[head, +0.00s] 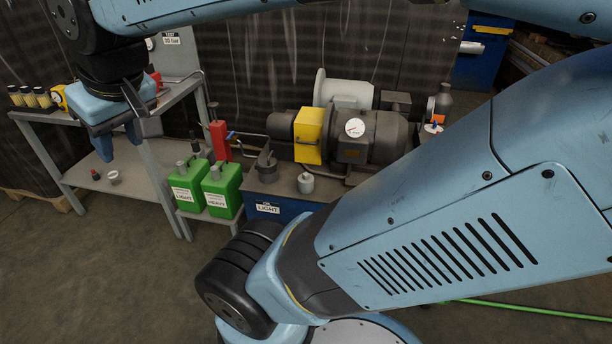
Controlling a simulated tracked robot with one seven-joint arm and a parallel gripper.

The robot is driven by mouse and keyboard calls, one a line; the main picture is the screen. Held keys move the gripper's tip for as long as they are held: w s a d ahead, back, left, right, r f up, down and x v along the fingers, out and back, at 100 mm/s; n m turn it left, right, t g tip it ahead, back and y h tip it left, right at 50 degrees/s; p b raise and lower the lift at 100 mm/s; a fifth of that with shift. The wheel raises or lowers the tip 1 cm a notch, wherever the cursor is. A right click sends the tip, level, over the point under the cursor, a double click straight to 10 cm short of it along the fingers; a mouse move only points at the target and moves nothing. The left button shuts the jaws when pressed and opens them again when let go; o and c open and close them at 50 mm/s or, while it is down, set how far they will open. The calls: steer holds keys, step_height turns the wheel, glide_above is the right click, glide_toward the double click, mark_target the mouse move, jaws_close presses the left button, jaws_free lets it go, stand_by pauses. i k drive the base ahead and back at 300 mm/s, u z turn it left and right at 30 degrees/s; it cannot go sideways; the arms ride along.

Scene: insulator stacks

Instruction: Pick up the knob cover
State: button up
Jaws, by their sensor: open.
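I cannot tell for sure which thing is the knob cover. A small dark red piece (94,172) and a small pale cup-like piece (113,177) lie on the lower shelf of the grey bench at the left. A short pale cylinder with a dark top (305,182) stands on the blue oil tank in the middle. My gripper (120,144) hangs pointing down at the left, in front of the bench top. It is open, with nothing seen between its fingers. It hides part of the bench behind it.
Green cans labelled light (190,188) and heavy (221,190) stand beside the blue tank (284,211). A motor (372,140) with a yellow guard (309,134) sits behind. Floor at front left is clear.

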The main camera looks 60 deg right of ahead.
mark_target(305, 181)
steer(key=z, duration=0.75)
steer(key=i, duration=0.5)
steer(key=u, duration=0.05)
steer(key=k, duration=0.45)
steer(key=z, duration=0.1)
